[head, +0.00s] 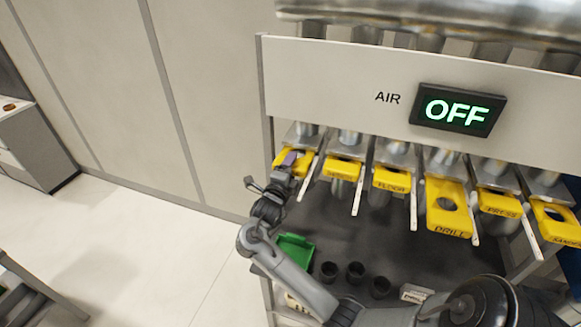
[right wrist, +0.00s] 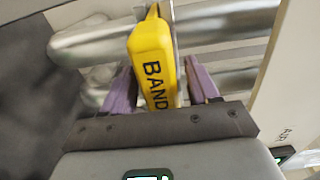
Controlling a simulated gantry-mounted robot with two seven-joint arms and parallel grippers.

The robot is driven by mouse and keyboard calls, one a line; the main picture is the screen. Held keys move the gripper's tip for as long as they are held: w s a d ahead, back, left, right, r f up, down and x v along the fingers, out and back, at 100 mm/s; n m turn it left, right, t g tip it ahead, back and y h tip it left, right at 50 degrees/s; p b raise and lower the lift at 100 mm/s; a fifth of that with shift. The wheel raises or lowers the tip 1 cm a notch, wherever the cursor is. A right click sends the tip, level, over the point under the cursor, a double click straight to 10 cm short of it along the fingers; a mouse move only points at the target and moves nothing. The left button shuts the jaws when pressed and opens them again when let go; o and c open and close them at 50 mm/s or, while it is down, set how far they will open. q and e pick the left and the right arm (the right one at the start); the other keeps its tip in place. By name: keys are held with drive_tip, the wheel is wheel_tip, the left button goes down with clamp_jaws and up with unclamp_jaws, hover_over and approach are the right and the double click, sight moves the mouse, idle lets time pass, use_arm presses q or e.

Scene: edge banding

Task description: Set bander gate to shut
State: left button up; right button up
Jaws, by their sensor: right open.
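The bander gate is the leftmost yellow plate (head: 307,158) in the row under the white panel, partly hidden by my gripper. In the right wrist view it shows close up as a yellow handle (right wrist: 152,62) with the letters "BAND". My right gripper (head: 289,162) is at this gate. In the right wrist view its purple fingers (right wrist: 160,82) stand open, one on each side of the yellow handle, with a gap visible at least on the right. My left gripper is not in view.
More yellow gates stand to the right, among them the drill gate (head: 447,207), which sits lower than its neighbours. An air display (head: 458,109) reads OFF. Below are a green tray (head: 295,252) and several black cups (head: 355,271) on the dark surface. Open floor lies left.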

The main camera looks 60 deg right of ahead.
sight(300, 149)
clamp_jaws()
drive_tip(key=d+b, duration=0.3)
drive_tip(key=shift+w+d+f, duration=0.15)
drive_tip(key=shift+w+d, duration=0.15)
drive_tip(key=shift+w, duration=0.05)
drive_tip(key=shift+a, duration=0.1)
drive_tip(key=shift+c, duration=1)
unclamp_jaws()
drive_tip(key=shift+o, duration=1)
drive_tip(key=shift+d, duration=0.25)
drive_tip(key=shift+a, duration=0.1)
drive_tip(key=shift+a, duration=0.15)
